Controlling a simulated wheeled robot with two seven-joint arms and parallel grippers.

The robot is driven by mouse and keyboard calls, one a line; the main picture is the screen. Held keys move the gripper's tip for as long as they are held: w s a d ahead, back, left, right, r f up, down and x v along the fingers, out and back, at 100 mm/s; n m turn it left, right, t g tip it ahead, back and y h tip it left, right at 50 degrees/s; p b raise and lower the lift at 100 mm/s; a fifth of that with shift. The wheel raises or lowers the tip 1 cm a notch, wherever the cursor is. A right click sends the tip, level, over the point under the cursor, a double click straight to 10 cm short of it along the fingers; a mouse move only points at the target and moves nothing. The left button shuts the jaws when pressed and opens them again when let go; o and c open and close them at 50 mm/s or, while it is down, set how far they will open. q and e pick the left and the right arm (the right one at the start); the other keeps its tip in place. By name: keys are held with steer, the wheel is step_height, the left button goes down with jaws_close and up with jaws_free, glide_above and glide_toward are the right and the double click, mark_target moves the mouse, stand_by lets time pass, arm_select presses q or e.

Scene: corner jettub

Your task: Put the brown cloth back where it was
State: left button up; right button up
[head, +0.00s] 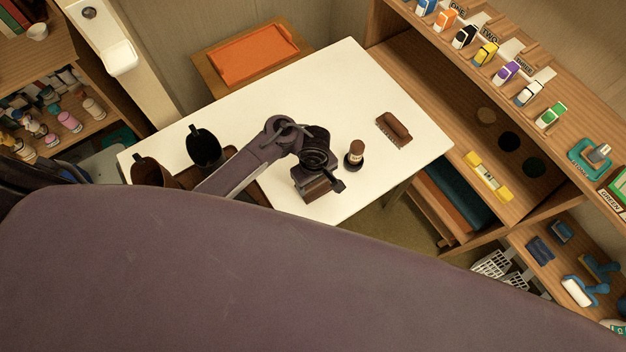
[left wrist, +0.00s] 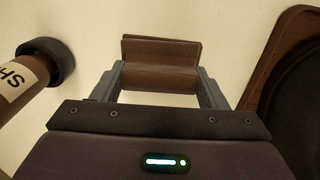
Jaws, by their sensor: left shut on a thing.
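The brown cloth (left wrist: 160,50) shows in the left wrist view as a folded brown piece with a rounded lower fold. My left gripper (left wrist: 160,78) is shut on it, with one grey finger at each end. In the head view, my left gripper (head: 318,182) is over the front part of the white table (head: 290,100), left of a dark-capped bottle. The wrist and arm partly hide the cloth there. I cannot tell whether the cloth touches the table. My right gripper is not in view.
The bottle (head: 355,153) stands close to the gripper's right. A brown brush-like block (head: 394,129) lies farther right. A black cup (head: 204,147) and brown cup (head: 150,172) stand left. An orange tray (head: 253,55) is behind. The table's back middle is clear.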

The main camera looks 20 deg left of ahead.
arm_select(q)
steer(key=shift+s+d, duration=0.15)
steer(key=shift+d, duration=0.05)
steer(key=o, duration=0.9)
steer(key=shift+f, duration=0.1)
steer(key=shift+o, duration=0.2)
steer(key=shift+r, duration=0.2)
step_height(320, 180, up, 12)
steer(key=p, duration=0.4)
steer(key=shift+a+p, duration=0.15)
steer(key=shift+p, duration=0.2)
